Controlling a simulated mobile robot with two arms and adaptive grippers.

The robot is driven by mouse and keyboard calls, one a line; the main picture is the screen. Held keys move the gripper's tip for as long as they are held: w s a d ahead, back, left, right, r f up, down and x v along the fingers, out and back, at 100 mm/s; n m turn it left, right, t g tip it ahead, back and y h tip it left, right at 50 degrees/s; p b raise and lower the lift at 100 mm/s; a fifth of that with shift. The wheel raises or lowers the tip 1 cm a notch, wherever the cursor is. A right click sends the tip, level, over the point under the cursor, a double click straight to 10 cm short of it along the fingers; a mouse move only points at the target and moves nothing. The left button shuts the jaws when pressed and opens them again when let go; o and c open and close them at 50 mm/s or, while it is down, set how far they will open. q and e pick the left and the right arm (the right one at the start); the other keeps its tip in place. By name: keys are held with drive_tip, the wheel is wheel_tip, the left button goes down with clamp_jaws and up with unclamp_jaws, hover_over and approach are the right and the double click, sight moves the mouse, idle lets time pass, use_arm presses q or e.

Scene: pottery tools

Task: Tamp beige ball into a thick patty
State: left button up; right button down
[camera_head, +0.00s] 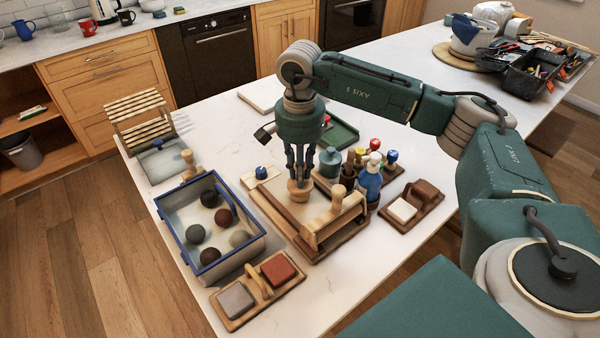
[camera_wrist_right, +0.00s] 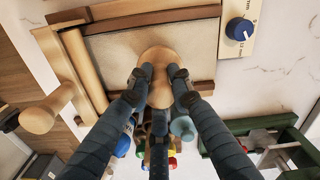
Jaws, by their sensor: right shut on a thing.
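My right gripper (camera_head: 299,172) points straight down over the wooden pressing board (camera_head: 272,205), shut on a round wooden tamper (camera_head: 299,193). In the right wrist view the gripper (camera_wrist_right: 160,85) has its dark fingers around the tamper's pale wooden head (camera_wrist_right: 157,58). The tamper stands upright over the board's canvas face (camera_wrist_right: 115,46); I cannot tell whether it touches. I see no beige ball or patty on the board; the tamper and fingers hide the spot below. My left gripper is not in view.
A blue-rimmed bin (camera_head: 163,213) left of the board holds several dark and pale balls. Bottles (camera_head: 369,180) crowd the right. A two-pad holder (camera_head: 232,322) lies in front.

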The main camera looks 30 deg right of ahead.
drive_tip(key=shift+r, duration=0.35)
wheel_tip(320, 180, up, 5)
drive_tip(key=p, duration=0.3)
drive_tip(key=shift+f, duration=0.1)
idle(0.5)
